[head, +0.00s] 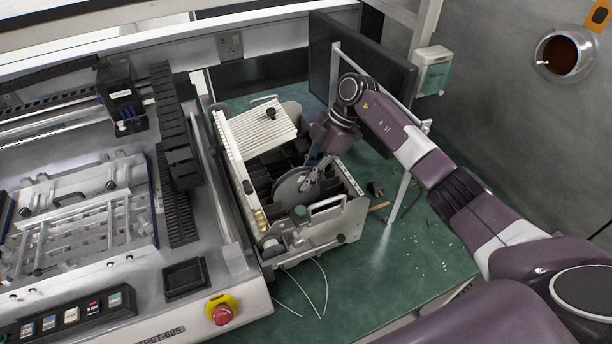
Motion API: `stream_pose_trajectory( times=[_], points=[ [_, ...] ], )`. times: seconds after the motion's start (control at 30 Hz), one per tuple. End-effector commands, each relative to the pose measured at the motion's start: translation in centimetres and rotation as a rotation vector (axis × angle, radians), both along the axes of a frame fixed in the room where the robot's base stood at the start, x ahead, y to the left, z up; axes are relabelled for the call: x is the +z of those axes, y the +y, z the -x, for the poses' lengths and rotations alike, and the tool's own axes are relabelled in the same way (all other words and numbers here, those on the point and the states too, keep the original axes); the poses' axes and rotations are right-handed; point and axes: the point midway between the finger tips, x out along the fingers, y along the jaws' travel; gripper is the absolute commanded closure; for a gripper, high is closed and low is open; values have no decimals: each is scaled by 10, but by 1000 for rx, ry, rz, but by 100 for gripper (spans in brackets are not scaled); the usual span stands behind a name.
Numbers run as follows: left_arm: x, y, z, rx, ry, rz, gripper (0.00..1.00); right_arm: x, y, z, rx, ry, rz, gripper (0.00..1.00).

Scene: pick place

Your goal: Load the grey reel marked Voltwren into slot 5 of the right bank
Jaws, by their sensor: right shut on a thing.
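My right gripper (314,164) reaches down from the right over the feeder bank (338,218), a cream and grey housing with dark slots. It is shut on a grey reel (291,186), a flat round disc held at the bank's slots. Part of the reel is hidden by the gripper. I cannot read any marking on the reel, nor tell which slot it is at or how deep it sits. My left gripper is not in view.
A grey machine with a red stop button (222,314) stands left of the bank. A dark monitor (358,68) stands behind my right arm. White strips (303,292) trail over the green table (375,285). The table is mostly clear right of the bank.

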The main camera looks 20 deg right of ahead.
Motion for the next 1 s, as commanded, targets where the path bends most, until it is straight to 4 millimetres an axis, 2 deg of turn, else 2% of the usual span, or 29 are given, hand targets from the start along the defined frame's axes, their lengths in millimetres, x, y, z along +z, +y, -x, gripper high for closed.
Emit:
stream_pose_trajectory(
  times=[0.2,0.23,0.4,0.6,0.73,1.0],
  points=[
    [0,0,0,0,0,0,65,0,0,0,0,0,0,100],
    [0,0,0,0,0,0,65,0,0,0,0,0,0,86],
    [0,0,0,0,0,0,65,0,0,0,0,0,0,67],
    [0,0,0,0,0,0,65,0,0,0,0,0,0,66],
    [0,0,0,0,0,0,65,-1,0,0,0,1,0,55],
    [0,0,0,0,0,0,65,-1,0,0,0,0,0,55]
  ],
)
